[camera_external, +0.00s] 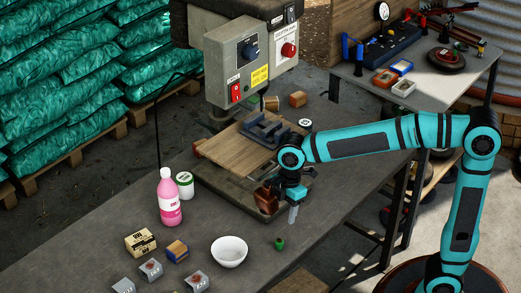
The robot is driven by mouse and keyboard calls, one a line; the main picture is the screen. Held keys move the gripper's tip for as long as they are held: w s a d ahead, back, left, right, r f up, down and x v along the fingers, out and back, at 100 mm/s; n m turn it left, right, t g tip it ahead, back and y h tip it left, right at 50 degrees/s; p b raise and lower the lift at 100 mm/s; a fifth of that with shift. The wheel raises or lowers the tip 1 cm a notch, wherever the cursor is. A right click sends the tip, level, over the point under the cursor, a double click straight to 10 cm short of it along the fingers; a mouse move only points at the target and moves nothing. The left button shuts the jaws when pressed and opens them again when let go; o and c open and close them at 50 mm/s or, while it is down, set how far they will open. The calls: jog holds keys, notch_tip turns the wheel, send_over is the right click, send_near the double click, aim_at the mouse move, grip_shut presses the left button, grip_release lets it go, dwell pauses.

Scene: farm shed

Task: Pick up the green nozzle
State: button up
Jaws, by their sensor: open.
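A small green nozzle (280,243) stands on the dark workbench (110,222), to the right of a white bowl and near the bench's right edge. My gripper (292,214) hangs from the teal arm above the bench, pointing down. It is a little above and to the right of the nozzle in the picture, apart from it. The gripper is open and nothing shows between its fingers. The fingers are small here and partly overlap each other. The nozzle is fully in view.
A copper-coloured container (267,199) stands close to the left of my gripper.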

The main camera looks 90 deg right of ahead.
aim_at(280, 239)
jog(key=f, duration=0.4)
jog(key=w+a+f, duration=0.1)
jog(key=f, duration=0.6)
jog(key=shift+w+a+f, duration=0.15)
jog(key=shift+a+f, duration=0.05)
jog(key=shift+f, duration=0.15)
jog(key=c, duration=1)
